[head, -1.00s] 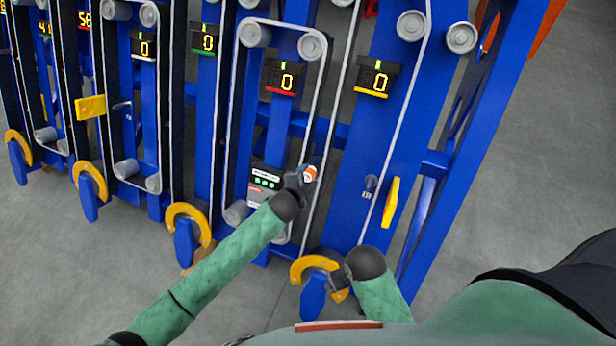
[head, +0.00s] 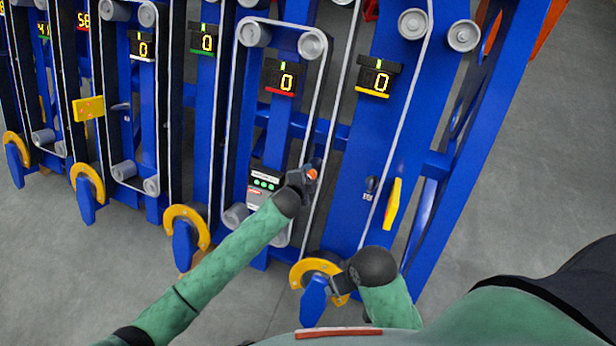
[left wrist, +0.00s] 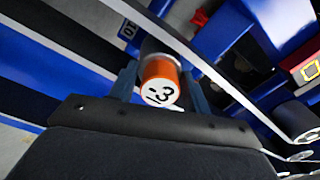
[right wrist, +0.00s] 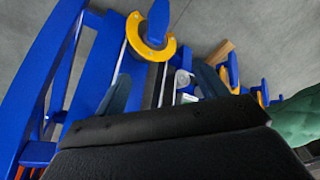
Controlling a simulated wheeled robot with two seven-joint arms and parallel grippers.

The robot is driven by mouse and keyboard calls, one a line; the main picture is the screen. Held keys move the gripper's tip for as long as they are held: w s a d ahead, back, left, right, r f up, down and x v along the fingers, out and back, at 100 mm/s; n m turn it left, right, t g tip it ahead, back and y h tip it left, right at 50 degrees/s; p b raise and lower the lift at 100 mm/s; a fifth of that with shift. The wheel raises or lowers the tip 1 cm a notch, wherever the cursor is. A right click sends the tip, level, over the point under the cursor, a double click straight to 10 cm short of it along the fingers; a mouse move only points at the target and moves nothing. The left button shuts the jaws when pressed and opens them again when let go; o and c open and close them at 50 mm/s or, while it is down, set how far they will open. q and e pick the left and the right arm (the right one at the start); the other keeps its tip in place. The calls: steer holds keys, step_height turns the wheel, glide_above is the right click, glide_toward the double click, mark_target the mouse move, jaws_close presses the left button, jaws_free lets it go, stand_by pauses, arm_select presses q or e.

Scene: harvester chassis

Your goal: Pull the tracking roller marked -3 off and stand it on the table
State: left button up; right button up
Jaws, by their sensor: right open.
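The tracking roller marked -3 (left wrist: 160,88) has an orange rim and a white face in the left wrist view. It sits between the fingers of my left gripper (left wrist: 161,90), which look shut on it. In the head view my left gripper (head: 308,176) is beside a belt on the blue chassis, with the orange of the roller (head: 312,174) partly showing. I cannot tell whether the roller is still on its mount. My right gripper (right wrist: 163,88) is open and empty, near a yellow arc low on the chassis. I see no table in any view.
The blue chassis (head: 430,190) stands ahead with several upright belts and pulleys. A yellow arc (head: 318,268) is close to my right gripper. A grey box with green lights (head: 264,180) is beside my left gripper. Grey floor (head: 90,280) is clear at the lower left.

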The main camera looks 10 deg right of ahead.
arm_select(q)
steer(key=shift+c, duration=1.1)
arm_select(e)
steer(key=shift+f, duration=0.1)
arm_select(q)
steer(key=shift+s+r, duration=0.1)
arm_select(e)
steer(key=shift+w+f, duration=0.1)
arm_select(q)
steer(key=shift+p+v, duration=1.1)
steer(key=shift+v, duration=0.1)
arm_select(e)
steer(key=shift+w+d+f, duration=0.1)
steer(key=shift+w+f, duration=0.05)
steer(key=shift+f, duration=0.55)
steer(key=shift+w+d+f, duration=0.1)
steer(key=shift+w+f, duration=0.05)
steer(key=shift+f, duration=0.5)
steer(key=shift+w+d+f, duration=0.1)
steer(key=shift+w+f, duration=0.05)
steer(key=shift+f, duration=0.55)
arm_select(q)
steer(key=shift+p+v, duration=2.65)
steer(key=shift+v, duration=0.75)
arm_select(e)
step_height(320, 180, down, 21)
steer(key=s+d, duration=0.1)
steer(key=shift+s+d+h, duration=0.15)
steer(key=shift+d+h, duration=0.05)
steer(key=shift+h, duration=0.2)
